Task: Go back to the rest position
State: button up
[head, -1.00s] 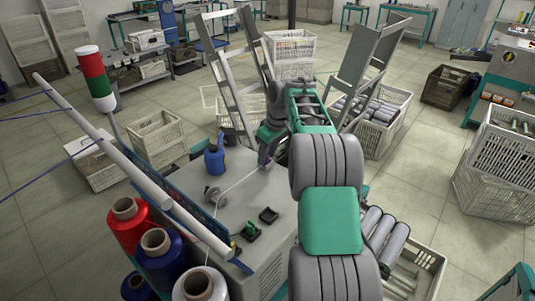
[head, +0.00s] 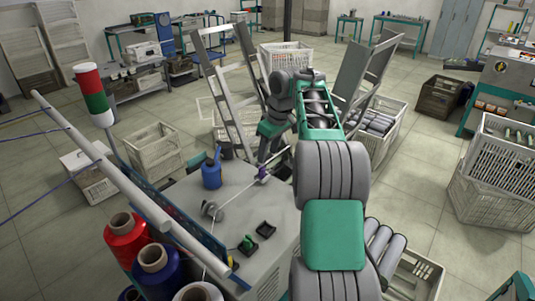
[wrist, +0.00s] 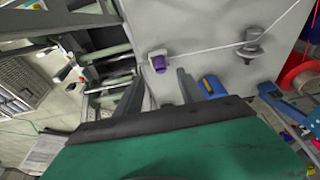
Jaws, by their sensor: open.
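My gripper (wrist: 160,86) is open in the wrist view, its two grey fingers apart with nothing between them. A small purple part (wrist: 159,64) on a white mount sits beyond the fingertips, apart from them. The same purple part (head: 263,172) shows near the far edge of the grey machine top (head: 240,200) in the head view. A white thread (wrist: 205,47) runs from the mount past a round metal guide (wrist: 250,48). In the head view my gripper is largely hidden by my arm, close to the machine's far edge.
A blue oil can (head: 211,172) stands on the machine top. Thread cones, including a red one (head: 126,237), stand at its left front. A leaning grey frame (head: 225,95) and a crate of rollers (head: 378,127) are close beyond my arm.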

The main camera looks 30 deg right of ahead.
dwell(0.3)
jog(key=s+a+r+m+t+p, duration=0.1)
jog(key=s+a+r+p, duration=0.1)
jog(key=s+a+r, duration=0.45)
jog(key=s+a+r+m+p, duration=0.1)
jog(key=s+a+r+p, duration=0.25)
jog(key=a, duration=0.55)
jog(key=s+a+f+m+p, duration=0.1)
jog(key=s+a, duration=0.1)
jog(key=s, duration=0.5)
jog(key=s+a+f+m+t+h+p, duration=0.1)
jog(key=s+a+p, duration=0.1)
jog(key=s, duration=0.5)
jog(key=shift+s+a+t, duration=0.3)
jog(key=shift+s+a, duration=0.1)
jog(key=shift+a, duration=0.3)
